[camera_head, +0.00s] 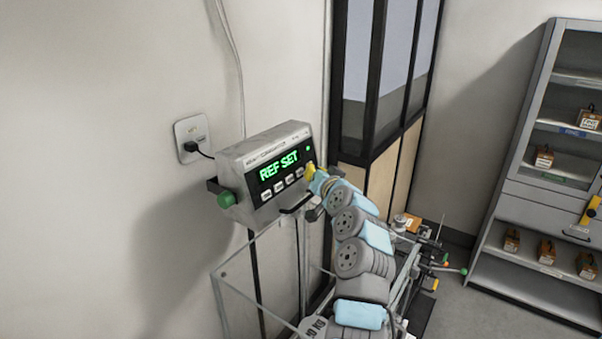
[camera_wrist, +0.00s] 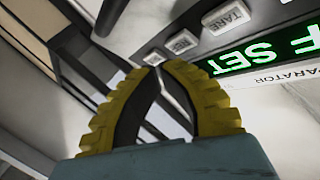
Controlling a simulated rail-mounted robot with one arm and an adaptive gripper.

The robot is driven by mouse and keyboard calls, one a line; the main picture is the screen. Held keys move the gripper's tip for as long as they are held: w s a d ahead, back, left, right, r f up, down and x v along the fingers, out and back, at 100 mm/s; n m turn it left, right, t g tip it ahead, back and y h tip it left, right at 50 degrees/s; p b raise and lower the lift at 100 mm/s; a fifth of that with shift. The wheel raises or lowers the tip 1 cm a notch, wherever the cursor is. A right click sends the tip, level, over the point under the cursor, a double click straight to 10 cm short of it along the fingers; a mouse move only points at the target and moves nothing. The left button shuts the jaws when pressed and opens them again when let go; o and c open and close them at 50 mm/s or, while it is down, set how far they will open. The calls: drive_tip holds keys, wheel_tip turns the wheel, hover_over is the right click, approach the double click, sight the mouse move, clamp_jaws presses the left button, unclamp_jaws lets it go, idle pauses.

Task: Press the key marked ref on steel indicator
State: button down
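The steel indicator (camera_head: 262,172) is a grey box on the wall bracket, with a black front panel. Its green display reads REF SET (camera_head: 279,165). A row of pale keys (camera_head: 278,187) lies below the display. In the wrist view, one key reads TARE (camera_wrist: 228,17); the middle key (camera_wrist: 182,42) and the end key (camera_wrist: 155,58) have labels too small to read. My gripper (camera_head: 311,171) is at the right end of the key row. Its yellow fingertips (camera_wrist: 160,67) are together, empty, beside the end key; I cannot tell whether they touch it.
A clear-walled enclosure (camera_head: 234,287) stands below the indicator. A wall socket (camera_head: 191,138) with a plugged cable is at left. A dark-framed glass cabinet (camera_head: 375,70) stands behind my arm. A grey shelf unit (camera_head: 520,205) with several small boxes is at right.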

drive_tip(key=s+d, duration=0.1)
drive_tip(key=d, duration=0.1)
drive_tip(key=s+d+r+b, duration=0.1)
drive_tip(key=d, duration=0.1)
drive_tip(key=shift+s+r, duration=0.1)
drive_tip(key=shift+s, duration=0.1)
idle(0.7)
